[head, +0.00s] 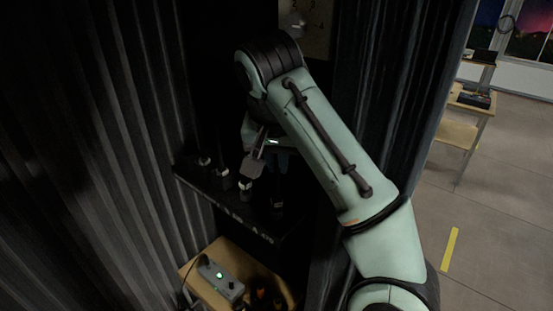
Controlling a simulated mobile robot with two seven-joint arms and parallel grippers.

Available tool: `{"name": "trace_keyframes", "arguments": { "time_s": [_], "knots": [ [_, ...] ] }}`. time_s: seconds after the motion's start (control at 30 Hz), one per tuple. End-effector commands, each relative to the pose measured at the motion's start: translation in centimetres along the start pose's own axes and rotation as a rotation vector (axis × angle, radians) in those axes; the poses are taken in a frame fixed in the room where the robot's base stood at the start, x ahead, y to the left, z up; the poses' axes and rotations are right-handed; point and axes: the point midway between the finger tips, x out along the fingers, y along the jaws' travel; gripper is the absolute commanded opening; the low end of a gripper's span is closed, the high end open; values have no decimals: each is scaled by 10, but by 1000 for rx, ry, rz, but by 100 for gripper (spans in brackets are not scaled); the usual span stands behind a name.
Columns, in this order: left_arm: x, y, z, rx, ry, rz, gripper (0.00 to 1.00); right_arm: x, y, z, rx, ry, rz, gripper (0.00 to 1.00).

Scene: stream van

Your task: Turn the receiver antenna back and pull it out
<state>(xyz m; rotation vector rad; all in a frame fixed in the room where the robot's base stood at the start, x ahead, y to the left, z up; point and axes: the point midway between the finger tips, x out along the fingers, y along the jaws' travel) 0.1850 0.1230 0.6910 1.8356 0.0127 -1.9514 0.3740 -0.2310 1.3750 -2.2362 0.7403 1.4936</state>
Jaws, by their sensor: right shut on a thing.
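A dark box or ledge (232,211) with small pale marks along its front edge sits in the gap between dark ribbed walls. Several short dark upright posts with pale bands stand along it, such as the left post (222,180); I cannot tell for certain which is the receiver antenna. My right gripper (254,164) reaches down over the middle of this row. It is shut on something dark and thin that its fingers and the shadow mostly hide. I cannot make out the held part's tilt or length. My left gripper is not in view.
Below the ledge, a wooden surface (205,285) holds a grey box (220,280) with a green light and a cable. Dark ribbed walls (115,150) close in on both sides. A wooden table (458,133) stands far right on open tiled floor with a yellow strip (450,249).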

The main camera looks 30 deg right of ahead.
Motion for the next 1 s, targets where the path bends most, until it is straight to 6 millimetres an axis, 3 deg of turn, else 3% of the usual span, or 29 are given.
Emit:
{"name": "trace_keyframes", "arguments": {
  "time_s": [0.13,0.33,0.4,0.47,0.77,1.0],
  "knots": [
    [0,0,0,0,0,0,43,0,-1,0,144,1,61,0],
    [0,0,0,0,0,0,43,0,1,0,166,0,69,0],
    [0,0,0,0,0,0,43,0,1,0,165,0,69,28],
    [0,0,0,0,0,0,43,0,1,0,165,0,68,42],
    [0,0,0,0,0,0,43,0,1,0,163,0,68,42],
    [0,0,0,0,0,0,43,-3,13,-2,164,1,67,42]
  ]
}}
